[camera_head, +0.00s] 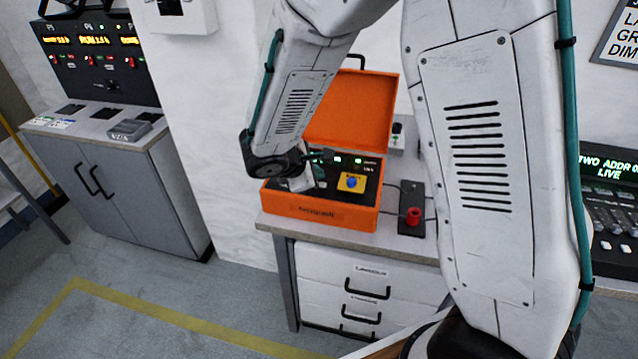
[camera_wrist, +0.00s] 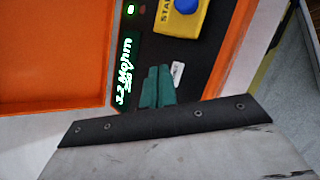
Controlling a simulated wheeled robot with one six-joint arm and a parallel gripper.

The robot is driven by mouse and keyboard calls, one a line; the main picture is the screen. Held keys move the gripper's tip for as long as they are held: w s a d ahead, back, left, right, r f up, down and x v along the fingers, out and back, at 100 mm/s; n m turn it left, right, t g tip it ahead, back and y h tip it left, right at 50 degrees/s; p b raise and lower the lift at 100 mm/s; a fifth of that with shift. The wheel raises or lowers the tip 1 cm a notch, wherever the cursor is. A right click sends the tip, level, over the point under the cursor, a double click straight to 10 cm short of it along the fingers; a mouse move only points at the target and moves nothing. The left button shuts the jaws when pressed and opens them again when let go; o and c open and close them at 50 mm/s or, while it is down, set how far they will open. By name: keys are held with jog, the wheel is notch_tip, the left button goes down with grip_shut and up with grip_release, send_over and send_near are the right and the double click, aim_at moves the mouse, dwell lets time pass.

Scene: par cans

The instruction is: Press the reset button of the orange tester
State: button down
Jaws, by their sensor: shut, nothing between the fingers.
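The orange tester (camera_head: 318,208) is an open case on the bench, its lid (camera_head: 350,110) raised at the back. Its dark panel carries a yellow plate (camera_head: 352,182) with a blue button (camera_head: 351,182). The wrist view shows this blue button (camera_wrist: 187,5) on the yellow plate marked START (camera_wrist: 180,22), and a lit green display (camera_wrist: 124,72). My gripper (camera_wrist: 158,72) is shut and empty, its teal fingertips over the dark panel beside a small white label (camera_wrist: 177,73). Contact with the panel cannot be told. I see no reset button; the fingers may hide it.
A dark box with a red knob (camera_head: 413,216) sits right of the case on the bench (camera_head: 400,247). Drawers (camera_head: 365,270) are below. A grey cabinet (camera_head: 130,190) with a control panel (camera_head: 95,60) stands left. A lit console (camera_head: 610,190) is at right. Open floor lies front left.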

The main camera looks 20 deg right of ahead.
jog(key=shift+f, duration=0.1)
dwell(0.4)
jog(key=shift+f, duration=0.35)
jog(key=shift+f, duration=0.35)
dwell(0.6)
jog(key=shift+r, duration=0.8)
jog(key=shift+r, duration=2.5)
jog(key=shift+s, duration=0.1)
